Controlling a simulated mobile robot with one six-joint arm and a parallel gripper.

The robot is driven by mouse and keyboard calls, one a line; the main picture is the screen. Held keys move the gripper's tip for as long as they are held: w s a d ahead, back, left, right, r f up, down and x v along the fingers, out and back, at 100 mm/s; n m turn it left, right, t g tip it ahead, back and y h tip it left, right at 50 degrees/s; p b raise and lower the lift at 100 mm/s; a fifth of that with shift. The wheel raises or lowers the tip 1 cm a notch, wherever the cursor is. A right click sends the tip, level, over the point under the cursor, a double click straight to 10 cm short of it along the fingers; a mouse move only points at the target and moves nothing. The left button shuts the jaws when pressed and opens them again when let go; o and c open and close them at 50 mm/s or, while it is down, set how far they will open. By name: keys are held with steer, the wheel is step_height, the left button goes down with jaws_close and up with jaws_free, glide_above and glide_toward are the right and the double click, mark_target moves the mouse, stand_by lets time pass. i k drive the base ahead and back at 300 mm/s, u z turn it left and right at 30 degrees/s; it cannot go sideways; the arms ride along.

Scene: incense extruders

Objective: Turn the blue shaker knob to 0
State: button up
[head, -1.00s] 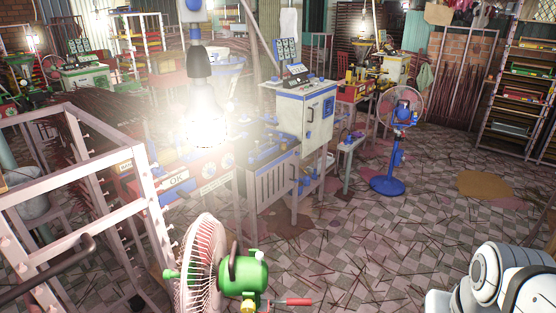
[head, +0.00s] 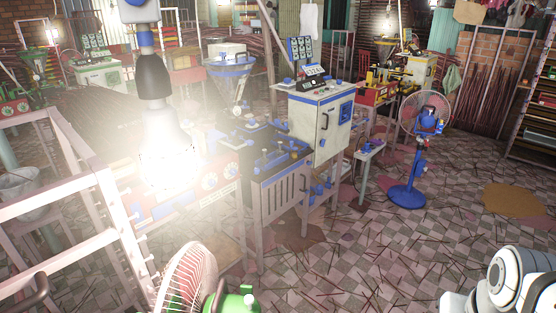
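A white and blue extruder machine (head: 320,120) stands near the middle of the head view, with a lit display (head: 314,71) on top and a blue-framed panel (head: 346,112) on its side. A blue-trimmed bench (head: 283,190) with several blue parts adjoins it. A red panel (head: 190,190) to its left carries round pale dials (head: 209,181). I cannot tell which part is the blue shaker knob or read any setting. White arm links, probably mine, show at the bottom right; my gripper is out of view.
A blue standing fan (head: 410,190) is right of the machine. A green fan (head: 190,280) and a pale metal rack (head: 60,195) fill the lower left. A bright lamp (head: 168,150) glares over the red panel. The stick-strewn floor (head: 370,260) is mostly open.

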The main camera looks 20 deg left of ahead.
mark_target(211, 182)
steer(key=z, duration=0.05)
steer(key=i, duration=2.35)
steer(key=u, duration=2.85)
steer(key=i, duration=0.85)
steer(key=z, duration=1.4)
